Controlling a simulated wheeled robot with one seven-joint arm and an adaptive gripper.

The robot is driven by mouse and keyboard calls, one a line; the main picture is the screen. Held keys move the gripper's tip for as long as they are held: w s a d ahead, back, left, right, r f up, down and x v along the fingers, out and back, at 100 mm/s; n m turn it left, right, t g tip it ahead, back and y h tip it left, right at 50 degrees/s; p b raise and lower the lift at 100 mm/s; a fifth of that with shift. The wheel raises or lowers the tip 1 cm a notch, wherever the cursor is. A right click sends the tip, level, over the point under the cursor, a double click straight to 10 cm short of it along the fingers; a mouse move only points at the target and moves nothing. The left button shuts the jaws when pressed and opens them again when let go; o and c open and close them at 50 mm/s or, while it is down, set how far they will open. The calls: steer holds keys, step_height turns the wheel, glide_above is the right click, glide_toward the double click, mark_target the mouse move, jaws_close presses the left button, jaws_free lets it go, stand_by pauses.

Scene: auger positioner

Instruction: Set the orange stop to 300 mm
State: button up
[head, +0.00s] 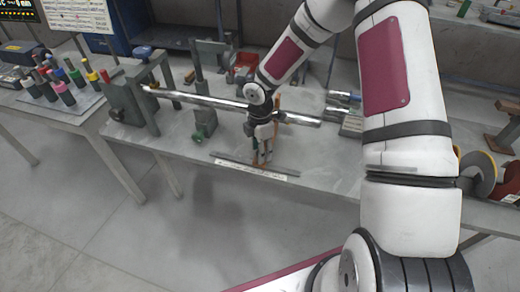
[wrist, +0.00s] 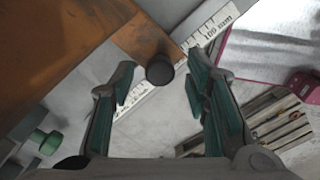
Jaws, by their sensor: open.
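The orange stop (wrist: 95,40) fills the upper left of the wrist view, with a dark round knob (wrist: 159,70) at its lower right corner. My gripper (wrist: 157,88) is open. Its green-padded fingers sit on either side of the knob, with gaps visible. A white scale (wrist: 207,32) with black marks and a printed "100 mm" runs diagonally beside the stop. In the head view my gripper (head: 262,154) points down at the front of the bench, above the scale (head: 250,170). Only slivers of orange show there around the gripper; the stop's reading cannot be made out.
A long shiny bar (head: 200,98) crosses the bench behind my gripper, with a grey-green stand (head: 134,108) at its left end. A green-knobbed support (head: 203,122) stands left of my gripper. Coloured cylinders (head: 62,90) stand on the left table. In the wrist view a wooden pallet (wrist: 275,118) lies lower right.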

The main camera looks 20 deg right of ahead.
steer(key=shift+f, duration=0.1)
jaws_close()
steer(key=w+a+b, duration=0.2)
steer(key=w+a, duration=0.1)
steer(key=a, duration=0.1)
steer(key=w+a+b, duration=0.2)
steer(key=a, duration=0.2)
steer(key=w+a+b, duration=0.3)
steer(key=shift+w+a, duration=0.35)
steer(key=shift+a, duration=0.05)
steer(key=shift+w+a, duration=0.25)
steer(key=shift+a, duration=0.25)
jaws_free()
steer(key=shift+a, duration=0.1)
